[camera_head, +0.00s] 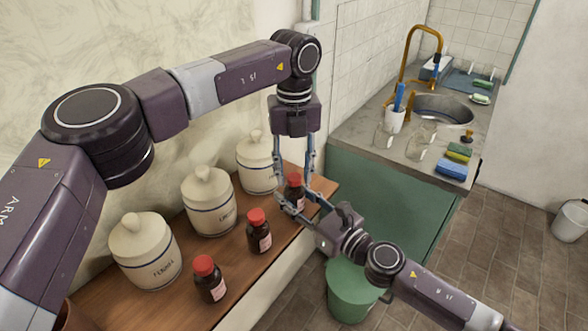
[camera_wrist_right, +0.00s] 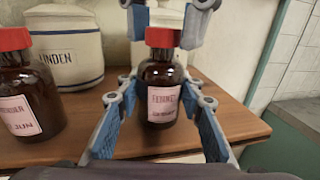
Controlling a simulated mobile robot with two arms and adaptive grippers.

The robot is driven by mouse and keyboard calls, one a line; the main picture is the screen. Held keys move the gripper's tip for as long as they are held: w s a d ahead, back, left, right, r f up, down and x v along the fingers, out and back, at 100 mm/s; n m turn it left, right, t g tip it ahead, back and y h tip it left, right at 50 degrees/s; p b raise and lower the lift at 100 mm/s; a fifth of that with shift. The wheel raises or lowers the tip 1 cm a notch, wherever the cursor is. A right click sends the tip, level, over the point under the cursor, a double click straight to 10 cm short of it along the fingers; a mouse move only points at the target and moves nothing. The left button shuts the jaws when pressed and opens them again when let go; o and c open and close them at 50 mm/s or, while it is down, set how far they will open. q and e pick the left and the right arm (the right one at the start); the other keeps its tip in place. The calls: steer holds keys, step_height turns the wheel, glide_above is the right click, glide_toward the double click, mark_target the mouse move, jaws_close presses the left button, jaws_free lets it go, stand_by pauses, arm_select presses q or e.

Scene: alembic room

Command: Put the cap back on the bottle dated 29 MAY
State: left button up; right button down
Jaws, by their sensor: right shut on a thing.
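A brown bottle (camera_wrist_right: 160,75) with a white label stands upright on the wooden shelf; it also shows in the head view (camera_head: 293,204). Its small date line is too blurred to read. A red cap (camera_wrist_right: 163,38) sits on top of its neck; I cannot tell how tightly. My right gripper (camera_head: 290,202) is shut on the bottle's body from the front, a finger on each side (camera_wrist_right: 160,105). My left gripper (camera_head: 294,182) points down from above. Its fingers are open, one on either side of the cap, close to it.
Two more red-capped bottles stand to the left, one at the middle (camera_head: 259,238) and one nearer (camera_head: 210,284). Cream lidded jars (camera_head: 209,208) line the wall behind. The wooden shelf (camera_head: 185,300) ends at the front; a green bin (camera_head: 350,292) stands below. A sink counter (camera_head: 370,150) lies beyond.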

arm_select(q)
jaws_close()
steer(key=m, duration=0.6)
steer(key=shift+m, duration=0.3)
steer(key=m, duration=0.5)
steer(key=shift+o, duration=1.8)
jaws_free()
step_height(320, 180, up, 12)
arm_select(e)
steer(key=c, duration=1.2)
jaws_free()
steer(key=shift+c, duration=0.2)
